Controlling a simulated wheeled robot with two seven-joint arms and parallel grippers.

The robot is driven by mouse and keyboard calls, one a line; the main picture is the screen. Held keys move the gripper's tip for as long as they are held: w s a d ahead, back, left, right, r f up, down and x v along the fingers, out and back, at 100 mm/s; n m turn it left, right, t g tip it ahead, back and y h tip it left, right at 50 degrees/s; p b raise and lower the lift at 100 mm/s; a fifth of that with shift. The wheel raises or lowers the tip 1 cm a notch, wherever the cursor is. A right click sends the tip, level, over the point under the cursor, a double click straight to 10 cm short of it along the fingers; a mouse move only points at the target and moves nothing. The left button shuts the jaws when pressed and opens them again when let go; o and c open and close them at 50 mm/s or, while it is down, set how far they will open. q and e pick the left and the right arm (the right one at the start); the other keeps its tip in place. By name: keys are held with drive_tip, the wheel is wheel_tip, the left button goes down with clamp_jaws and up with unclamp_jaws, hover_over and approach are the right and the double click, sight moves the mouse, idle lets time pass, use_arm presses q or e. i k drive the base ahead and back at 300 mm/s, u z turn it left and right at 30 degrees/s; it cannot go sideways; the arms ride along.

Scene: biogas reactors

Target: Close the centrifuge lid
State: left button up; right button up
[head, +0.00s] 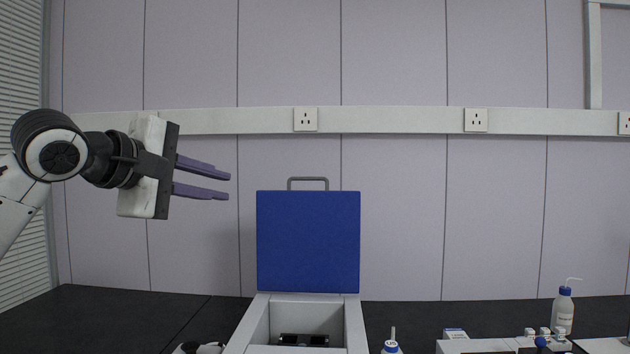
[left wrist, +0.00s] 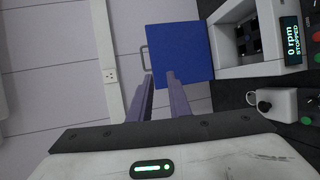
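The centrifuge lid (head: 308,242) is a blue square panel standing upright at the back of the white centrifuge (head: 355,328), so the lid is open. A grey handle (head: 308,179) sits on its top edge. A dark rotor shows in the open chamber (head: 304,341). My left gripper (head: 229,188) is up and to the left of the lid, apart from it, with its two purple fingers spread and nothing between them. The left wrist view shows the fingers (left wrist: 160,75) in front of the lid (left wrist: 180,52) and the handle (left wrist: 146,58). My right gripper is not in view.
The centrifuge display (left wrist: 291,40) reads 0 rpm, STOPPED. A white device with a dark knob (left wrist: 270,103) stands beside the centrifuge. A wash bottle (head: 563,311) and small bottles stand at the right. The black bench (head: 110,315) is mostly clear at the left.

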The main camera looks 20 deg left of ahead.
sight(308, 242)
drive_tip(key=i, duration=1.1)
